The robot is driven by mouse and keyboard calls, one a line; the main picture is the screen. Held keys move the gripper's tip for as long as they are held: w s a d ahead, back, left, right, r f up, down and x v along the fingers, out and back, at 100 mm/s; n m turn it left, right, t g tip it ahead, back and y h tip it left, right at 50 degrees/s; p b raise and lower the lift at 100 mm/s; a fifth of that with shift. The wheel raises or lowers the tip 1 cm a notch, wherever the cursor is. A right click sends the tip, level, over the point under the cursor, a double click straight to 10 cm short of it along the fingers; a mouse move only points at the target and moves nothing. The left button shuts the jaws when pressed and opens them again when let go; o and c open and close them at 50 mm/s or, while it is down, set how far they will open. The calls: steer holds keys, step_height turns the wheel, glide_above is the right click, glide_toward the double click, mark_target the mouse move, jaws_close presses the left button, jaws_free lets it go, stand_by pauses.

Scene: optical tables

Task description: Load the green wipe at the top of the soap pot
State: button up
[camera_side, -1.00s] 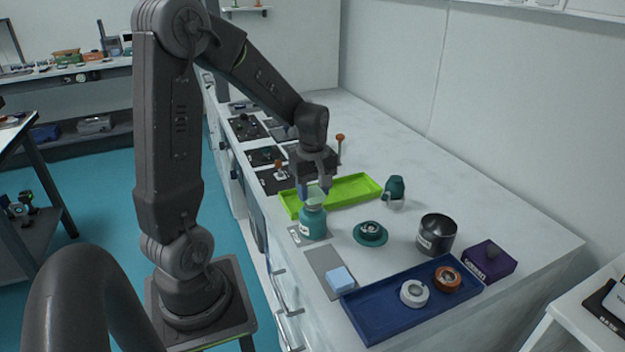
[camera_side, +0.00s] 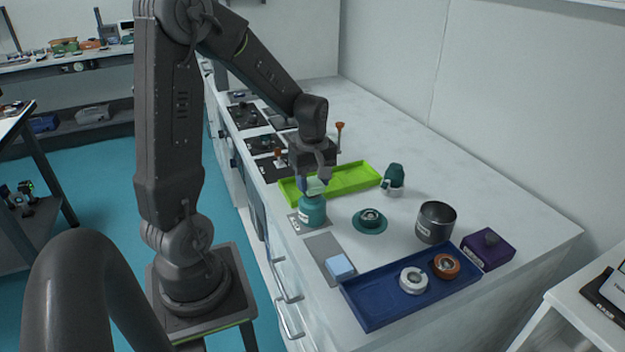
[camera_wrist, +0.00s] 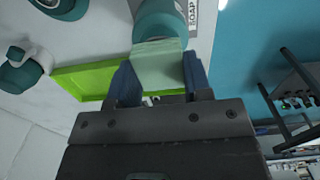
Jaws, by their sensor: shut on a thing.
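The soap pot (camera_side: 313,211) is a teal jar with a white label, standing upright near the front edge of the bench.
A lime green tray (camera_side: 352,178) lies just behind the pot. To the right are a teal round dish (camera_side: 370,222), a teal bottle (camera_side: 394,178), a dark metal can (camera_side: 436,222) and a purple box (camera_side: 489,250). A light blue block (camera_side: 340,266) and a blue tray (camera_side: 375,311) are in front.

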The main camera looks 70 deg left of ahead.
mark_target(312, 182)
steer(key=shift+f, duration=0.9)
stand_by(0.7)
stand_by(0.5)
steer(key=shift+r, duration=3.55)
